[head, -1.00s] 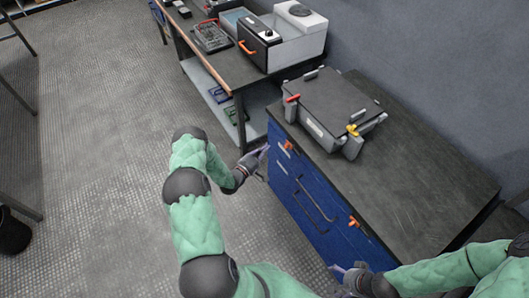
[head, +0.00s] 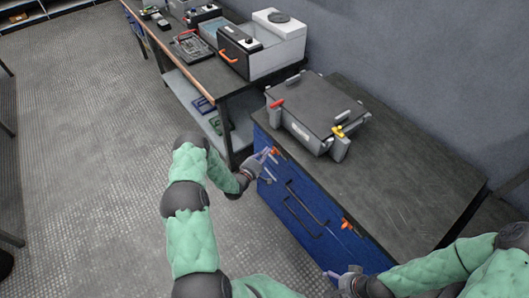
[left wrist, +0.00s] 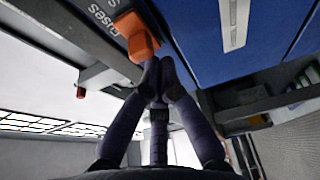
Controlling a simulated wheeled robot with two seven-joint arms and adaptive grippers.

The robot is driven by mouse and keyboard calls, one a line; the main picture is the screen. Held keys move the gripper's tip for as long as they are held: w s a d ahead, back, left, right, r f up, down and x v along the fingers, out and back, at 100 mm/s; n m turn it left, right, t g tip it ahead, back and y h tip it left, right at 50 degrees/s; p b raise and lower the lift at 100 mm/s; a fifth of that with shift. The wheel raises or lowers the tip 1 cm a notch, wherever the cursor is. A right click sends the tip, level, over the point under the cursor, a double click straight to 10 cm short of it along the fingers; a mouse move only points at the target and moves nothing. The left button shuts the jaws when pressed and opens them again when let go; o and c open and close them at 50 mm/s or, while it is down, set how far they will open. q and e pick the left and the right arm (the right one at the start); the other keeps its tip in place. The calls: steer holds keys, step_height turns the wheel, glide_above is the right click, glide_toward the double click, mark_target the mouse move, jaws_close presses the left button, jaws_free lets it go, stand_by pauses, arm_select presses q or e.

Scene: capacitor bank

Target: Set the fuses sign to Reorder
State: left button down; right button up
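The fuses sign (left wrist: 101,14) is a dark strip with white lettering, seen turned in the left wrist view, with part of its text cut off. An orange tab (left wrist: 138,38) sits beside the lettering; it also shows in the head view (head: 274,151) at the upper left of the blue cabinet front (head: 291,188). My left gripper (left wrist: 160,66) has its fingertips drawn together, right beside the orange tab; whether they touch it is unclear. It also shows in the head view (head: 266,155). My right gripper (head: 335,273) is low by the cabinet's right part, its finger gap unclear.
A grey case (head: 318,108) with red and yellow latches lies on the dark cabinet top (head: 400,165). A second orange tab (head: 347,225) and dark handles are on the cabinet front. A bench (head: 190,75) with boxes stands behind. The floor at left is clear.

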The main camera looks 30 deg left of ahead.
mark_target(278, 155)
arm_select(q)
steer(key=shift+s+d, duration=0.35)
steer(key=shift+d, duration=0.5)
steer(key=shift+s+d, duration=0.35)
steer(key=shift+d, duration=0.45)
steer(key=shift+s+d, duration=0.35)
steer(key=shift+d, duration=0.5)
arm_select(e)
steer(key=shift+r, duration=0.15)
